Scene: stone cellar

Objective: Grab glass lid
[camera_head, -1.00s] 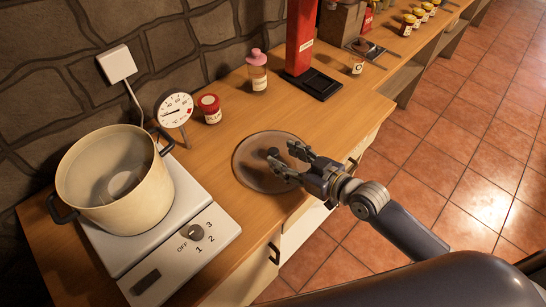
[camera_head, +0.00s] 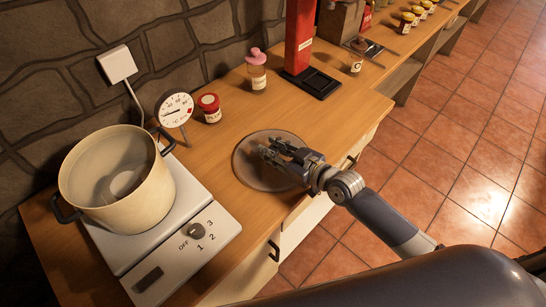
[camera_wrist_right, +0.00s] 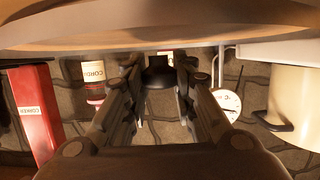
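The glass lid (camera_head: 243,172) lies flat on the wooden counter to the right of the hot plate. Its black knob (camera_wrist_right: 160,74) shows in the right wrist view between my fingers, with a small gap on each side. My right gripper (camera_head: 268,149) is low over the lid, pointing left, and hides the knob in the head view. The right gripper also shows in the right wrist view (camera_wrist_right: 158,66), where its two fingers are apart. The lid's edge (camera_wrist_right: 160,36) crosses the top of that view. My left gripper is not in view.
A cream pot (camera_head: 130,205) stands on the white hot plate (camera_head: 215,231) at left. Behind the lid stand a dial thermometer (camera_head: 176,110), a red-lidded jar (camera_head: 209,108), a pink-capped bottle (camera_head: 257,72) and a red corker (camera_head: 298,40). The counter around the lid is clear.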

